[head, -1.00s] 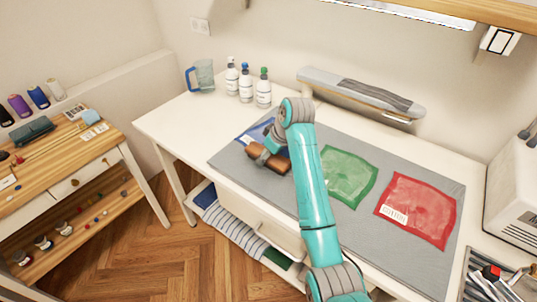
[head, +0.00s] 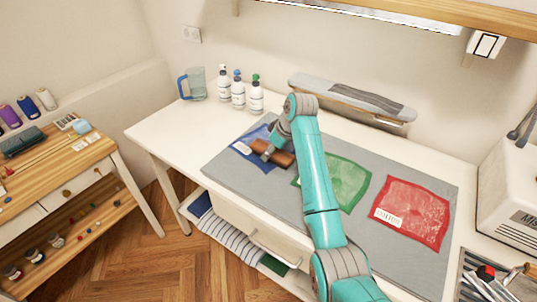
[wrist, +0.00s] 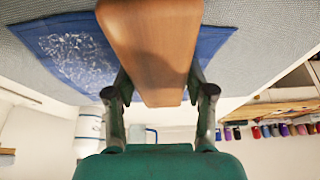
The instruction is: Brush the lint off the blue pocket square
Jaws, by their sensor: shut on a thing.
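The blue pocket square (head: 240,148) lies flat at the left end of the grey mat (head: 222,172), partly hidden by my arm and the brush. In the wrist view the blue cloth (wrist: 203,45) shows pale lint (wrist: 75,57) in a patch to the left of the brush. My gripper (head: 268,152) is shut on a brown wooden brush (head: 284,159), which is over the right part of the blue square. The brush fills the middle of the wrist view (wrist: 152,40). Its bristles are hidden, so I cannot tell whether it touches the cloth.
A green cloth (head: 350,183) and a red cloth (head: 412,210) lie to the right on the mat. Several pump bottles (head: 238,94) and a blue-handled jug (head: 197,86) stand behind. An ironing form (head: 345,97) stands along the back. A machine (head: 510,205) stands at right.

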